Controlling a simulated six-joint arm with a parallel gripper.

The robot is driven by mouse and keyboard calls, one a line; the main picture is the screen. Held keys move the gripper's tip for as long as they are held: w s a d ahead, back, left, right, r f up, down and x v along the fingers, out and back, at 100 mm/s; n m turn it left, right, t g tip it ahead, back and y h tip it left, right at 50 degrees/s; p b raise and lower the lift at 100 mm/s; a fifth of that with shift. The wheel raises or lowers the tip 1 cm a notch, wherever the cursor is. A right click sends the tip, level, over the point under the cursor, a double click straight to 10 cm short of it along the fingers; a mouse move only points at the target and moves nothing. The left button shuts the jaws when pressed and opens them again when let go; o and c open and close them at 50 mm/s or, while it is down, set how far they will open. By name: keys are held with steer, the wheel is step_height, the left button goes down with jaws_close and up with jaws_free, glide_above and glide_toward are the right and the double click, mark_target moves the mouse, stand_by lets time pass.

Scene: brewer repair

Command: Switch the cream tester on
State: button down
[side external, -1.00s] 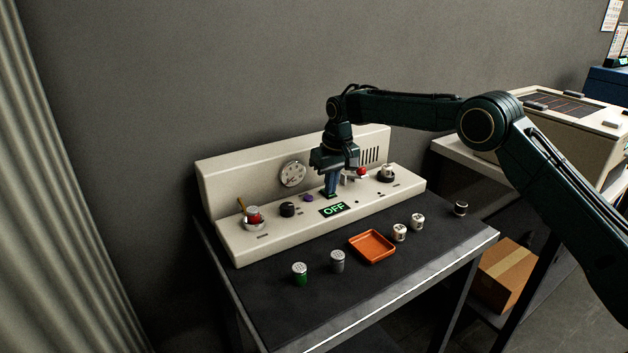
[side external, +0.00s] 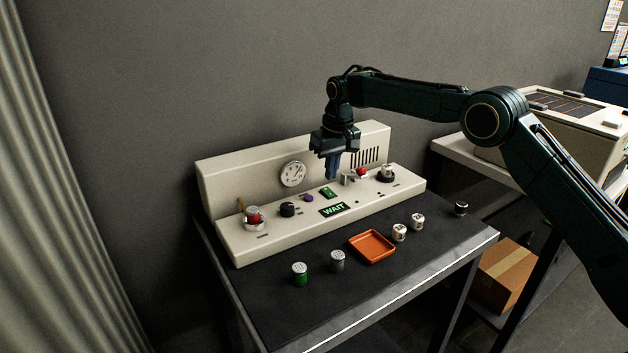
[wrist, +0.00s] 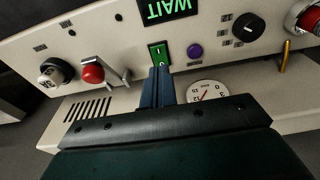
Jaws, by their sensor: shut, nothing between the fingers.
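The cream tester (side external: 235,240) stands on the dark table. Its display (side external: 333,209) reads WAIT in green. A green rocker switch (side external: 327,193) sits behind the display; in the wrist view the green switch (wrist: 158,54) shows a white mark, just beyond my fingertips. My gripper (side external: 332,177) is shut and empty, a little above the panel near the switch. In the wrist view my gripper (wrist: 160,72) covers part of the panel behind the switch.
The panel carries a purple button (side external: 308,198), a black knob (side external: 288,209), a dial gauge (side external: 292,174) and a red knob (side external: 361,171). An orange tray (side external: 372,246) and several small canisters stand on the table in front.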

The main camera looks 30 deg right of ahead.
mark_target(333, 195)
step_height(333, 195, up, 3)
steer(key=shift+f, duration=0.1)
stand_by(0.4)
steer(key=s+d+r+t, duration=0.1)
steer(key=s+d+r, duration=0.1)
steer(key=s+r, duration=0.75)
steer(key=s+d+r+t, duration=0.1)
steer(key=s+d+r, duration=0.1)
steer(key=s+r, duration=0.75)
steer(key=s+f, duration=0.3)
steer(key=s, duration=0.6)
steer(key=s+d+f+t, duration=0.1)
steer(key=s+f, duration=0.2)
steer(key=s, duration=0.7)
steer(key=s+f, duration=0.4)
steer(key=s, duration=0.5)
steer(key=shift+s+d+t, duration=0.2)
steer(key=shift+d+t, duration=0.05)
steer(key=shift+t, duration=0.15)
